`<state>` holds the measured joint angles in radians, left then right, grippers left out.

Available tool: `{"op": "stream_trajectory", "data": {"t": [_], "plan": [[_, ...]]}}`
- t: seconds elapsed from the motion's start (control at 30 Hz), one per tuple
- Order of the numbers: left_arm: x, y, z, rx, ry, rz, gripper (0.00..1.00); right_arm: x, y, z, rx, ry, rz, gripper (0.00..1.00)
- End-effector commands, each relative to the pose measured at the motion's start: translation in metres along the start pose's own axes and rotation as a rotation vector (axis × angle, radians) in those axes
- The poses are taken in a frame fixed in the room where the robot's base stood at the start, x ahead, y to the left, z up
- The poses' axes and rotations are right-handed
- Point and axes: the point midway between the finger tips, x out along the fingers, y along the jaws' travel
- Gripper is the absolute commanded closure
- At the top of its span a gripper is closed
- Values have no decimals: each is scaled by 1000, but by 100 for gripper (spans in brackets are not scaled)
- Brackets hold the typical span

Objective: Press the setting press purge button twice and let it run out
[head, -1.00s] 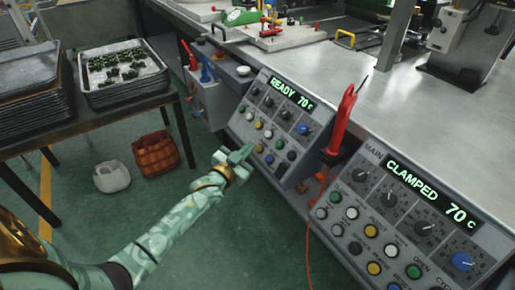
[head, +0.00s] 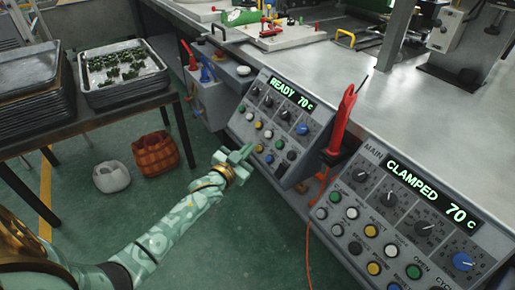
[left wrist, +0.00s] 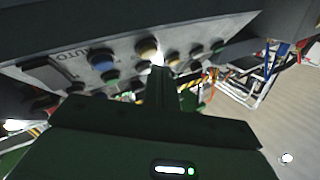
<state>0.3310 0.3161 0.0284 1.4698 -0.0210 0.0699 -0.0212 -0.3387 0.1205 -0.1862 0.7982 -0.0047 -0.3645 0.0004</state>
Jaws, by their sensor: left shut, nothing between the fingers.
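The setting press panel (head: 262,112) stands at the bench front with a display (head: 292,94) reading "READY 70 C". It carries black knobs and several coloured buttons. My left gripper (head: 248,149) is shut and empty, with its tips close to the panel's lower left buttons. Whether the tips touch a button I cannot tell. The purge label is not legible. My right gripper is not in view.
The main panel (head: 400,190) at the right reads "CLAMPED 70 C". A red-handled tool (head: 340,120) stands between the panels. Trays with green parts (head: 122,70) lie on a dark table at the left. Two baskets (head: 155,153) stand on the floor.

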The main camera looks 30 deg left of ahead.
Motion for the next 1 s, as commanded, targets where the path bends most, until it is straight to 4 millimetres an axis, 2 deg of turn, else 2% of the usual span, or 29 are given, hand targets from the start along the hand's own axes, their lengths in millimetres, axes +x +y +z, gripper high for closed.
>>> {"op": "stream_trajectory", "data": {"t": [1.0], "plan": [[9, 7, 6, 0, 0, 0, 100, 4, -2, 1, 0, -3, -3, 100]]}}
